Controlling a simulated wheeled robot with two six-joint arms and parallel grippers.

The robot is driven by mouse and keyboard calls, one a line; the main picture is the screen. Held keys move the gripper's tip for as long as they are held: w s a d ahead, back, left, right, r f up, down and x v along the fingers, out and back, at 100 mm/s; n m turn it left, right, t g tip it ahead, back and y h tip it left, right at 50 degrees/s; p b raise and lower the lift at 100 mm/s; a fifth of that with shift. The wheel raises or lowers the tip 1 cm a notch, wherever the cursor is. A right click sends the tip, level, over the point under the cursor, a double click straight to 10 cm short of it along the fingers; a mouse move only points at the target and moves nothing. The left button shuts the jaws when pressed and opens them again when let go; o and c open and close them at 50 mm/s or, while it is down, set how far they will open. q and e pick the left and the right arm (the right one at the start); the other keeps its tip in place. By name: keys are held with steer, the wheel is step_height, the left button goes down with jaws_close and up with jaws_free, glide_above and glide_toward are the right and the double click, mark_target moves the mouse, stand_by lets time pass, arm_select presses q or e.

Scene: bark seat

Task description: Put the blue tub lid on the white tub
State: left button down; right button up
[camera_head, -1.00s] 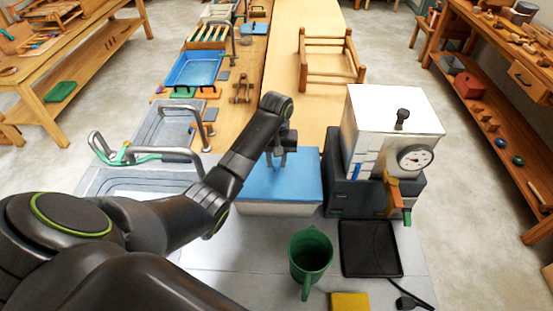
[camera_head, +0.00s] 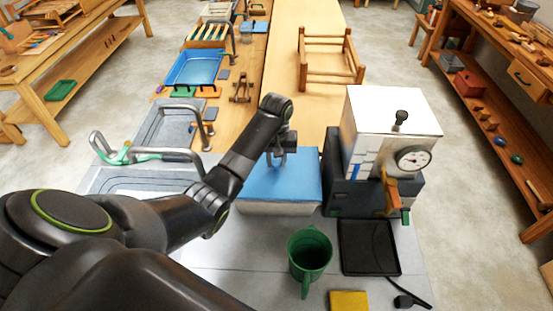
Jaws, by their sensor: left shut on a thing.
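The blue tub lid (camera_head: 285,187) lies over the white tub (camera_head: 280,208) on the grey counter, left of the white machine. Only the tub's pale front wall shows below the lid. The lid looks flat and lined up with the tub; I cannot tell whether it is fully seated. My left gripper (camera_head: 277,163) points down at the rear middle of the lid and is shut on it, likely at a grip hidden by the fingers. My right gripper is not in view.
A white machine with a gauge (camera_head: 395,125) stands close to the lid's right. A green jug (camera_head: 310,254), black tray (camera_head: 368,247) and yellow block (camera_head: 348,301) are in front. A sink with metal taps (camera_head: 165,130) lies left. A wooden frame (camera_head: 330,58) stands behind.

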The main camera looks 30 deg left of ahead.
arm_select(q)
steer(key=shift+f, duration=0.5)
steer(key=c, duration=0.7)
jaws_free()
steer(key=shift+r, duration=3.45)
